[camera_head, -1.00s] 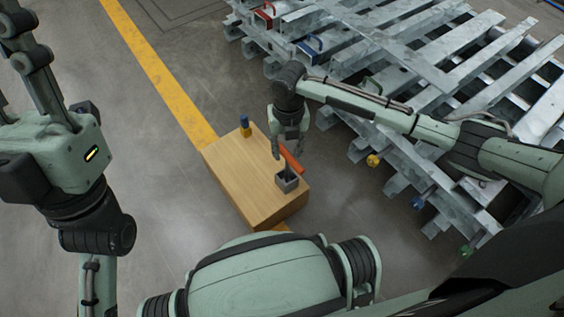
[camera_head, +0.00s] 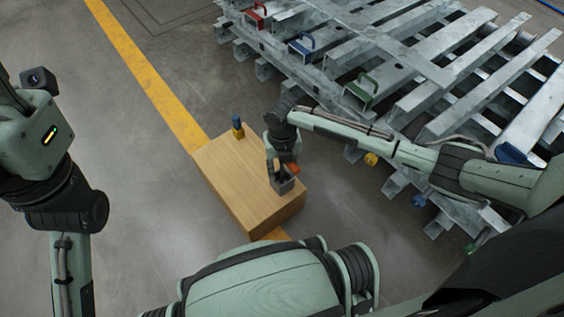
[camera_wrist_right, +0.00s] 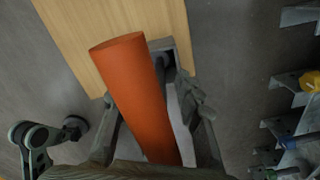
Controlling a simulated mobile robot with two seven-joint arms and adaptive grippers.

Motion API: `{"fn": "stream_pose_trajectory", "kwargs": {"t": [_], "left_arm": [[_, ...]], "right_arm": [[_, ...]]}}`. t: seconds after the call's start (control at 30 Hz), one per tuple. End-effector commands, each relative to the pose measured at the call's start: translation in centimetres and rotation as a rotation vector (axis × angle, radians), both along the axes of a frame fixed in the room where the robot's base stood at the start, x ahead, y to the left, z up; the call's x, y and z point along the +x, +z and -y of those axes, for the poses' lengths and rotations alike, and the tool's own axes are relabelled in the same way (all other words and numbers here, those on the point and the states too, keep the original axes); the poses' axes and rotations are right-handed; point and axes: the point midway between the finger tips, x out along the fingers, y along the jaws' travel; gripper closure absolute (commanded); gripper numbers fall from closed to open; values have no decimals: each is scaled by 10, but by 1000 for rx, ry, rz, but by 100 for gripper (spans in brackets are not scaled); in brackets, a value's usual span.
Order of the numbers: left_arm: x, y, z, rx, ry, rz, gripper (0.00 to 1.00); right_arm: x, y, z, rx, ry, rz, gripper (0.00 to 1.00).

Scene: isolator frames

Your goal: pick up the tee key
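The tee key (camera_wrist_right: 138,95) has a thick orange bar that fills the middle of the right wrist view. In the head view a small orange part of it (camera_head: 293,169) shows beside the right gripper, above the dark grey square holder (camera_head: 283,186) on the wooden box. My right gripper (camera_wrist_right: 155,102) is low over the holder, one finger on each side of the bar, with gaps visible; it looks open. In the head view the right gripper (camera_head: 281,166) hides most of the key. My left gripper's body (camera_head: 38,130) is at the left edge; its fingertips are out of frame.
The wooden box (camera_head: 225,170) also carries a small blue and yellow piece (camera_head: 238,127) at its far end. Galvanised metal frames (camera_head: 420,75) with red, blue and green handled blocks lie to the right, beneath my right arm. Bare floor (camera_head: 120,190) lies left of the box.

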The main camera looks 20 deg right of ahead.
Motion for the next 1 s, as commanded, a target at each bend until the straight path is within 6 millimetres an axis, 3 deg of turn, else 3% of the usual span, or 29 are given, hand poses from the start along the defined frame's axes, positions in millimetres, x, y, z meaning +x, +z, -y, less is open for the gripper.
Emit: {"fn": "stream_pose_trajectory", "kwargs": {"t": [0.07,0.33,0.77,0.93,1.0], "left_arm": [[0,0,0,0,0,0,71],[0,0,0,0,0,0,71],[0,1,0,0,0,0,71],[-2,10,-1,-4,0,4,71],[-2,2,-3,-26,0,-35,71]], "right_arm": [[0,0,0,0,0,0,67],[0,1,0,0,0,1,100],[1,2,0,1,0,2,100],[2,24,0,1,1,5,100],[2,39,0,1,2,5,100]]}}
